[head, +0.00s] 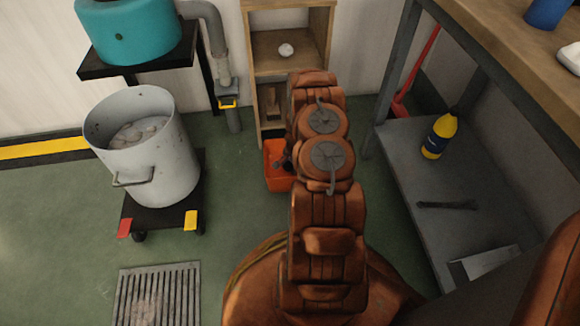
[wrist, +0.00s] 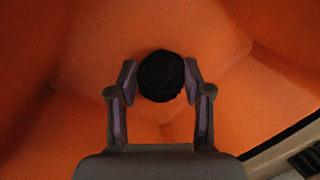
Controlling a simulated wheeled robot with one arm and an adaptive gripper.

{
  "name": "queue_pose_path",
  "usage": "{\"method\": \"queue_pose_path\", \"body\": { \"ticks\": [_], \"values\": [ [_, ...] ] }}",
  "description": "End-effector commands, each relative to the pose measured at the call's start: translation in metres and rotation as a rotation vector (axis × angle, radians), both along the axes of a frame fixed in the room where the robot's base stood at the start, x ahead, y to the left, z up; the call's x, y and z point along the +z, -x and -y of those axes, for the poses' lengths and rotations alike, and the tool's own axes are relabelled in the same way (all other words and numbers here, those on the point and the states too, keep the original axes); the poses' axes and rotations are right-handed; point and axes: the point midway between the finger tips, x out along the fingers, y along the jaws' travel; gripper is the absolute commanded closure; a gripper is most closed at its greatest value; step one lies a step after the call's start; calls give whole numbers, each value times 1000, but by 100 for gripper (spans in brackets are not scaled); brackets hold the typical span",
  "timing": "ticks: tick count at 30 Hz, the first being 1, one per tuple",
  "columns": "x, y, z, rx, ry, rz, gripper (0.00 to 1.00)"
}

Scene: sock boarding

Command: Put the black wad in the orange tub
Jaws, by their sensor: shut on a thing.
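The black wad (wrist: 161,77) sits between the two fingertips of my gripper (wrist: 160,82) in the wrist view. My gripper is shut on it, with a finger against each side. The orange walls and floor of the orange tub (wrist: 70,140) fill the wrist view around and behind the wad. In the head view the orange tub (head: 280,183) stands on the floor by the wooden shelf, partly hidden behind my arm. The wad cannot be made out in the head view. I cannot tell whether the wad touches the tub's floor.
A wooden shelf (head: 262,90) with a white wad (head: 286,49) stands behind the tub. A grey pot (head: 150,160) on a wheeled base is at left. A metal workbench with a lower shelf (head: 400,165), holding a yellow bottle (head: 440,136), is at right.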

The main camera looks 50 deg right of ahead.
Motion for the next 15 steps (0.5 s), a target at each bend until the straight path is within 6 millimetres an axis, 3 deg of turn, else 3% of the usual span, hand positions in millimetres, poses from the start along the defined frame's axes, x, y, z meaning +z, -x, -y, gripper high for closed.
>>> {"method": "queue_pose_path", "body": {
  "ticks": [8,9,15],
  "values": [
    [-2,0,0,-1,0,0,74],
    [-2,0,1,-1,0,1,46],
    [-2,0,0,0,0,0,26]
  ]
}}
